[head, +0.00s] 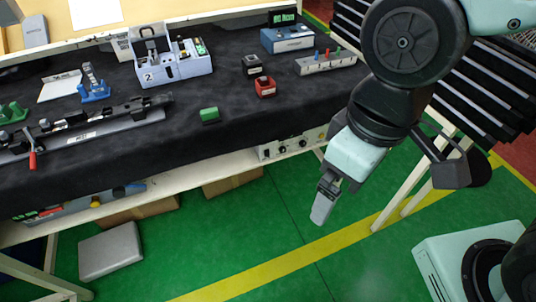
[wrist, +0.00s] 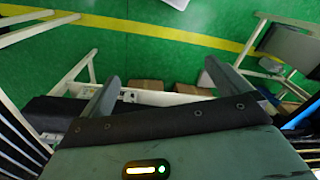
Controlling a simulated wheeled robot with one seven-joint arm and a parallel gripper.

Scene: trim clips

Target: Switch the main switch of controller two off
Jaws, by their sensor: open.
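A pale blue-white box (head: 178,68) with a "2" on its front stands at the back of the black-covered bench; it carries a raised frame and a small green part. A grey unit with black knobs (head: 290,146) sits on the shelf under the bench's front edge. I cannot tell which unit is controller two, and no main switch can be made out. My gripper (head: 326,196) hangs over the green floor in front of the bench, pointing down, apart from both units. In the wrist view my gripper (wrist: 162,74) has its fingers wide apart with nothing between them.
The bench (head: 235,90) holds a blue box with a green display (head: 287,38), a green block (head: 209,115), a red holder (head: 265,86) and a long black clamp rail (head: 90,128). Cream bench legs (head: 405,190) and black slatted racks stand right.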

